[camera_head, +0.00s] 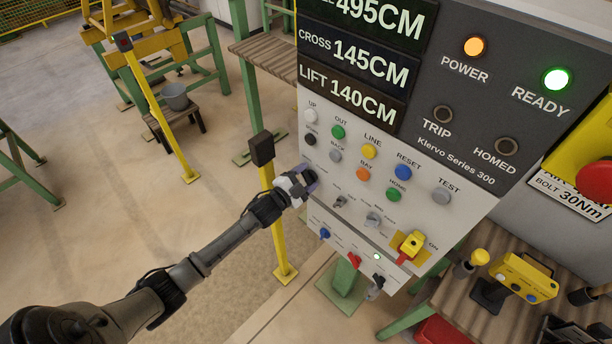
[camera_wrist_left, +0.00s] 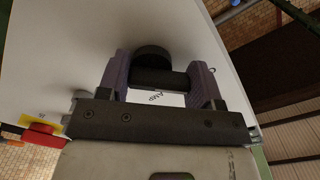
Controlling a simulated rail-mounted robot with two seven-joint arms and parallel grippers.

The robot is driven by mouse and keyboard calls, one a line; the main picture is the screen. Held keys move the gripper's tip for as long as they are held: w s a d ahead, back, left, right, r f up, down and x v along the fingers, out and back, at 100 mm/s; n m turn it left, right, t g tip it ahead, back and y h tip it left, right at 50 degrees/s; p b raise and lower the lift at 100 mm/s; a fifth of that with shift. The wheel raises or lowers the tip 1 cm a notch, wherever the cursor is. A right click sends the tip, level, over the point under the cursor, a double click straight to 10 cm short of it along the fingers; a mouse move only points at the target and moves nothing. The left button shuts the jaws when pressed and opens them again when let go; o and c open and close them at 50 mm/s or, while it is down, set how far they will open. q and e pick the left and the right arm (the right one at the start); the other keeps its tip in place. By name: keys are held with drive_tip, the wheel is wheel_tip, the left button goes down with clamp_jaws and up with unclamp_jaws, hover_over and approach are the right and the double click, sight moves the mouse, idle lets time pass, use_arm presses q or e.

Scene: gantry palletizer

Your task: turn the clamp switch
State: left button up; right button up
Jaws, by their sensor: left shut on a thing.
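The clamp switch shows in the left wrist view as a black knob (camera_wrist_left: 152,60) with a bar-shaped grip, on a pale panel face. Part of a printed label, "AMP", shows beside it. My left gripper (camera_head: 308,181) is at the left edge of the control panel (camera_head: 326,202), below the black button. Its purple fingers (camera_wrist_left: 161,79) stand on both sides of the knob's bar and are shut on it. In the head view my gripper hides the switch. My right gripper is not in view.
Buttons and small switches cover the panel right of my gripper. A yellow-backed red rotary switch (camera_head: 412,244) is at its lower right. A yellow post with a black box (camera_head: 262,149) stands close behind my wrist. A yellow control box (camera_head: 524,277) is at the lower right.

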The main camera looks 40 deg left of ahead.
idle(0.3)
use_arm(q)
drive_tip(key=o, duration=0.9)
drive_tip(key=s, duration=0.9)
drive_tip(key=s+a+b, duration=0.1)
drive_tip(key=s, duration=0.3)
drive_tip(key=shift+s, duration=0.4)
